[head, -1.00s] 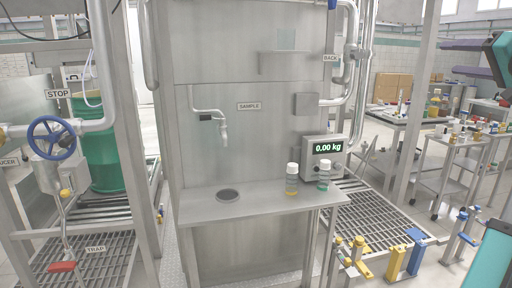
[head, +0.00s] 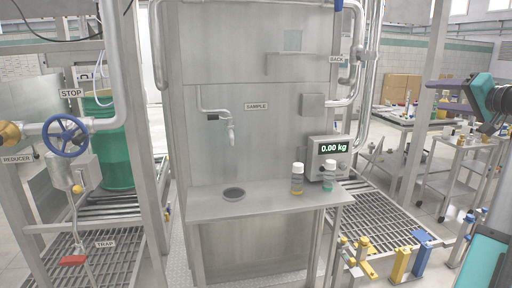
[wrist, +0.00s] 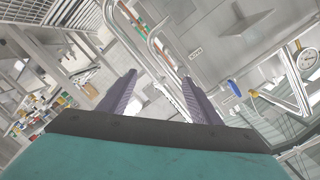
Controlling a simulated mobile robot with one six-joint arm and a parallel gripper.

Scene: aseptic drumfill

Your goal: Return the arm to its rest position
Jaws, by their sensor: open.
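My gripper (head: 430,96) shows at the right edge of the head view, raised in the air, with two purple fingers pointing left from a teal and dark wrist. In the wrist view my gripper (wrist: 159,76) has its fingers apart with nothing between them. Nothing is held, and the fingers touch nothing that I can see. A teal part of my arm (head: 482,262) shows at the lower right of the head view.
A steel sampling bench (head: 260,201) carries two capped bottles, one a white-capped bottle (head: 297,180), beside a scale (head: 328,157) reading 0.00 kg. A trolley (head: 455,165) and a side table (head: 400,122) with items stand behind my gripper. Yellow and blue posts (head: 400,265) rise at the lower right.

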